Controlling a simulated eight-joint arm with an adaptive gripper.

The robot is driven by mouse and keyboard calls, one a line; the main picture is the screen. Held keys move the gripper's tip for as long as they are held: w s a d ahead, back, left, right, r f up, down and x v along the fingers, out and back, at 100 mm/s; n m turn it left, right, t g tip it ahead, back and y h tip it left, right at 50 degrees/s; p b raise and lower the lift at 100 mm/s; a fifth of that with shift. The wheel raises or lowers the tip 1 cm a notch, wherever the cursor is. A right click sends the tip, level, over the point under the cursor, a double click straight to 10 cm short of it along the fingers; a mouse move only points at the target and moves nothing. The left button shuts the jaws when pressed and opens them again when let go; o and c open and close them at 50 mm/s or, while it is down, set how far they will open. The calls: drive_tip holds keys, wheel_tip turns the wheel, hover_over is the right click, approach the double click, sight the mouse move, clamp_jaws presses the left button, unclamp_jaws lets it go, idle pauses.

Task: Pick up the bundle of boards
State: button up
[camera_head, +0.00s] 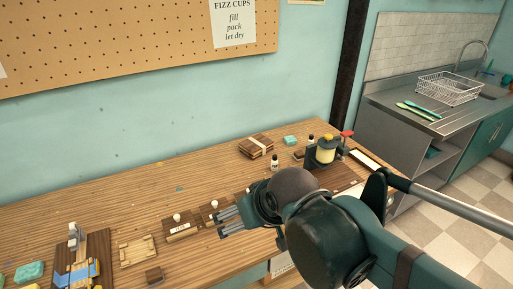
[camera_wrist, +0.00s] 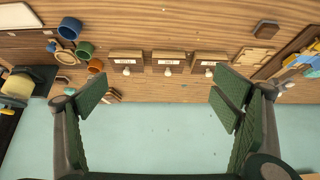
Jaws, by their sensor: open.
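The bundle of boards (camera_head: 257,146) lies on the wooden table near the wall, right of centre in the head view. It is a flat brown stack with a pale band around it. In the wrist view a small brown part, probably of the bundle (camera_wrist: 114,95), shows beside the left finger, which hides the rest. My gripper (camera_head: 229,222) is in front of the bundle and to its left in the head view, apart from it. In the wrist view my gripper (camera_wrist: 160,96) is wide open, with nothing between its fingers.
Several small labelled wooden boxes with white knobs (camera_wrist: 168,62) stand near the gripper. Blue, green and orange cups (camera_wrist: 84,49) are in the wrist view. A teal soap block (camera_head: 290,140) and a small white bottle (camera_head: 275,162) stand near the bundle. A pegboard (camera_head: 120,40) hangs above.

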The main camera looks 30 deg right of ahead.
drive_tip(key=w+d+r+n+g+h+p, duration=0.1)
drive_tip(key=w+d+r+n, duration=0.25)
drive_tip(key=w, duration=0.45)
drive_tip(key=w+d+r+n+g+p, duration=0.1)
drive_tip(key=w+d+r+n+p, duration=0.1)
drive_tip(key=w+r, duration=0.35)
drive_tip(key=n+g+h+p, duration=0.35)
drive_tip(key=n+p, duration=0.35)
drive_tip(key=n, duration=0.8)
hover_over(256, 142)
drive_tip(key=s+a, duration=0.1)
drive_tip(key=a, duration=0.2)
drive_tip(key=shift+g, duration=0.25)
wheel_tip(256, 142, down, 21)
drive_tip(key=shift+s+r, duration=0.1)
drive_tip(key=shift+r, duration=0.1)
drive_tip(key=shift+d+f, duration=0.15)
drive_tip(key=shift+f, duration=0.1)
drive_tip(key=shift+x, duration=1.3)
